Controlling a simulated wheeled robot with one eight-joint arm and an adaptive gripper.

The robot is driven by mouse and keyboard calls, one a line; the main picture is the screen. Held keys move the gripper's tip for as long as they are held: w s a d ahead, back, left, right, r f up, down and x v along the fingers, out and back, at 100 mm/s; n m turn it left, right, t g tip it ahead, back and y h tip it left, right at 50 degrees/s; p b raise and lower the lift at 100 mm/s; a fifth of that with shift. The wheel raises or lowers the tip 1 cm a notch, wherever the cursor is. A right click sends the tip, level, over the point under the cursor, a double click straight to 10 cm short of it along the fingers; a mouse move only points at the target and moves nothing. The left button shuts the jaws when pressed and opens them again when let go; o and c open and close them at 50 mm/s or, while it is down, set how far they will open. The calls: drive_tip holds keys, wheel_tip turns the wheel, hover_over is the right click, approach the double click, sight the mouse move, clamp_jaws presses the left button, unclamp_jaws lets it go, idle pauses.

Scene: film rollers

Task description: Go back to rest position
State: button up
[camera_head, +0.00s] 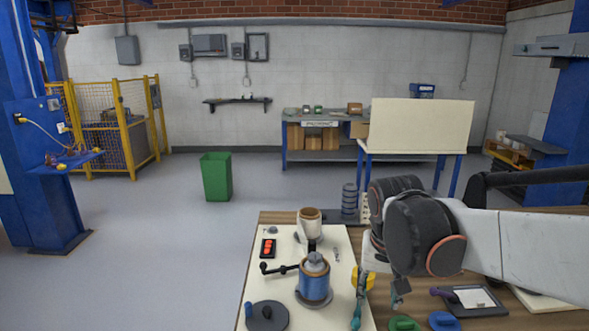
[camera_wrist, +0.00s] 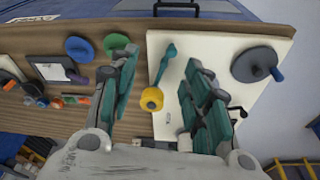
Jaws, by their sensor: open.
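My gripper (camera_head: 380,300) is at the right edge of the white board (camera_head: 283,243) on the wooden workbench, in the head view. In the wrist view my gripper (camera_wrist: 161,60) is open, its two teal-padded fingers wide apart with nothing held. A yellow roller (camera_wrist: 152,98) and a slim teal piece (camera_wrist: 164,65) show in the gap between the fingers, over the board. My arm is bent over the right part of the bench.
On the board stand a blue crank canister (camera_head: 314,284), a white cup-shaped part (camera_head: 309,222), a red-buttoned box (camera_head: 268,248) and a dark handled disc (camera_head: 267,316). Right of it lie a green disc (camera_head: 404,324), a blue disc (camera_head: 445,321) and a tablet (camera_head: 474,299). Floor space at left is clear.

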drive_tip(key=s+d+n+t, duration=0.2)
drive_tip(key=s+t, duration=0.3)
drive_tip(key=s, duration=0.9)
drive_tip(key=shift+d+n+y, duration=0.2)
drive_tip(key=shift+n+y, duration=0.2)
